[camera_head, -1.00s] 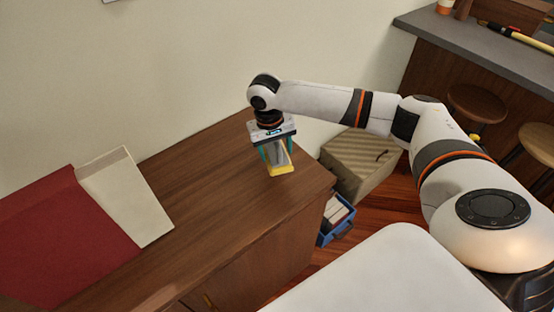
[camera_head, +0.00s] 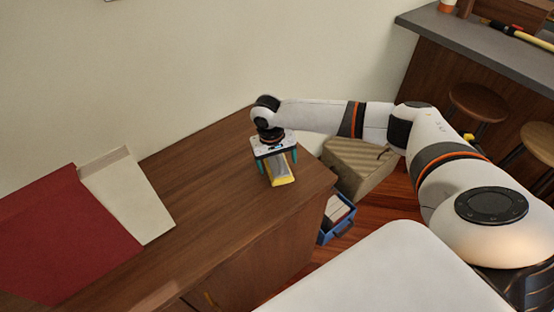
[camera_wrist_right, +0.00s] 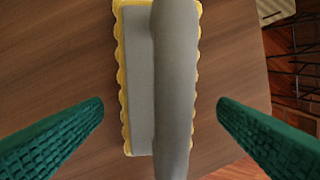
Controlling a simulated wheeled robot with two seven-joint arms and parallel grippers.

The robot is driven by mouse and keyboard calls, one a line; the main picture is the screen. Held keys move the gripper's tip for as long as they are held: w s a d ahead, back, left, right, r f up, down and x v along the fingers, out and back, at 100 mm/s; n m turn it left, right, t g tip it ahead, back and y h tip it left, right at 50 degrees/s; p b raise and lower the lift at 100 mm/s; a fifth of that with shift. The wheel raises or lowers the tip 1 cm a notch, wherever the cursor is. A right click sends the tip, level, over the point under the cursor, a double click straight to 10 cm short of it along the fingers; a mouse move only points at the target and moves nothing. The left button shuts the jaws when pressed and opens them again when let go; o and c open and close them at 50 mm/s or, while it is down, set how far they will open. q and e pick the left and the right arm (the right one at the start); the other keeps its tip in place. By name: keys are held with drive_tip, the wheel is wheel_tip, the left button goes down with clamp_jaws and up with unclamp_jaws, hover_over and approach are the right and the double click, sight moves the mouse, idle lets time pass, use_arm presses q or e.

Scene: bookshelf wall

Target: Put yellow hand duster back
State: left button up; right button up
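The yellow hand duster (camera_head: 282,172) lies on the brown wooden cabinet top (camera_head: 215,190), near its right end. It has a yellow scalloped edge and a grey back with a long grey handle, seen from above in the right wrist view (camera_wrist_right: 172,90). My right gripper (camera_head: 277,162) is over the duster, with one green finger on each side. In the right wrist view the fingers are wide apart, with gaps between them and the duster. My left gripper is not in view.
A red panel (camera_head: 65,235) and a cream box-like piece (camera_head: 127,195) lie at the left of the cabinet top. A beige box (camera_head: 355,168) and a blue bin (camera_head: 336,218) stand off its right end. Stools (camera_head: 477,102) and a grey counter (camera_head: 470,42) are farther right.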

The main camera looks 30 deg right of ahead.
sight(272, 166)
wheel_tip(272, 166, up, 12)
drive_tip(key=a+b, duration=0.1)
drive_tip(key=shift+w+a+r, duration=0.15)
drive_tip(key=shift+w+a, duration=0.05)
drive_tip(key=shift+w, duration=0.05)
idle(0.4)
idle(0.3)
